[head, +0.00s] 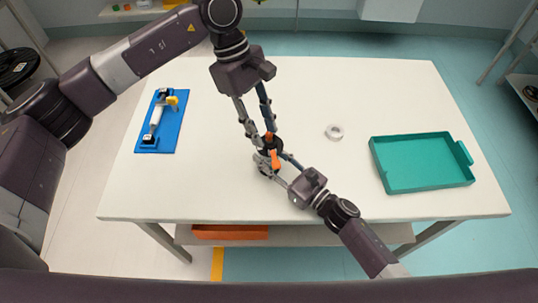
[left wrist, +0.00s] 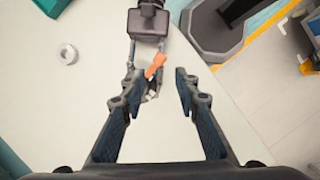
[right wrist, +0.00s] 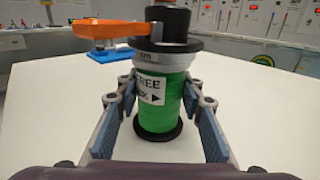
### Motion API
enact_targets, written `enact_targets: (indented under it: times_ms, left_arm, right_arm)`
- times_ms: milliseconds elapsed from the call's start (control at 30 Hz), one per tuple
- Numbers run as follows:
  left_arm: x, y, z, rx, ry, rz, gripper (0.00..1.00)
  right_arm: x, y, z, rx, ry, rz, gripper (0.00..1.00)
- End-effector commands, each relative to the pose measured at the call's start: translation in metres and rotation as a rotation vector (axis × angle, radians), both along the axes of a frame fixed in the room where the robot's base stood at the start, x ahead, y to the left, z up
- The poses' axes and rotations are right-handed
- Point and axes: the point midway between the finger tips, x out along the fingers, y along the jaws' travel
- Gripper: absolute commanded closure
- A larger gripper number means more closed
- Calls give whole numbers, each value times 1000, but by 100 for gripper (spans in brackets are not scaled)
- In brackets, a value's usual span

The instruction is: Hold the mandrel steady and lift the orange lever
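The mandrel (right wrist: 160,115) stands upright on the white table, with a green body, a silver collar, a black top and a black base disc. A white label on it reads "FREE" and an arrow. The orange lever (right wrist: 105,29) sticks out to the left from its top in the right wrist view. It also shows in the head view (head: 275,158).
A blue stand with a white roll and yellow part (head: 160,122) lies at the table's left. A small white ring (head: 334,132) and a teal tray (head: 423,187) lie to the right. An orange item (head: 230,232) sits on the lower shelf. The table is otherwise clear.

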Motion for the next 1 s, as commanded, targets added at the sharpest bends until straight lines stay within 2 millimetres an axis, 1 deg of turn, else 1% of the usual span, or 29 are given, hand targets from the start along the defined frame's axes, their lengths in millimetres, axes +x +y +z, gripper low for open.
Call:
enact_targets:
  times_ms: [33,233,367,500,667,800,1000]
  left_arm:
    - [0,0,0,0,0,0,71]
    - [0,0,0,0,0,0,71]
    - [-2,-1,-2,-11,7,2,85]
    - [-10,-8,-11,-79,41,15,100]
    - [-26,-21,-24,-232,109,57,100]
    - [-37,-28,-33,-375,163,123,100]
    - [-45,-25,-44,-553,218,243,100]
  right_arm:
    - [0,0,0,0,0,0,75]
    - [0,0,0,0,0,0,97]
    - [0,0,0,0,0,0,97]
    - [0,0,0,0,0,0,97]
    - [0,0,0,0,0,0,97]
    - [0,0,0,-1,1,-1,97]
    - [0,0,0,-1,1,0,97]
